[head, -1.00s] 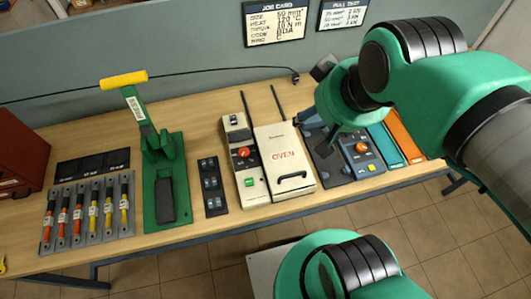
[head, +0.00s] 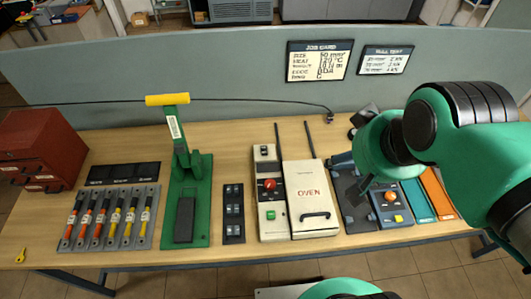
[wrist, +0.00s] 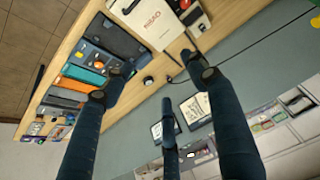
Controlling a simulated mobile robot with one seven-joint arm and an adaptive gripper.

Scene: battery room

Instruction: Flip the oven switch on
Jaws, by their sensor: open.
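The white oven (head: 312,195), with red OVEN lettering and a black handle, stands on the bench in the head view. Its narrow control box (head: 268,208) stands on its left, with a red knob (head: 269,184), a green button (head: 271,216) and a small dark switch-like part (head: 264,152) near the back. The switch's position is too small to tell. My gripper (head: 345,150) is open and empty, above the bench to the right of the oven's back. In the wrist view, its spread fingers (wrist: 158,75) show with the oven (wrist: 147,22) and control box (wrist: 192,14) beyond, apart from them.
A green press (head: 188,200) with a yellow handle stands left of a dark socket panel (head: 233,212). Several cable lugs lie on a rack (head: 108,215). A control panel (head: 390,203) lies right of the oven. A grey partition (head: 200,80) with cards rises behind the bench.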

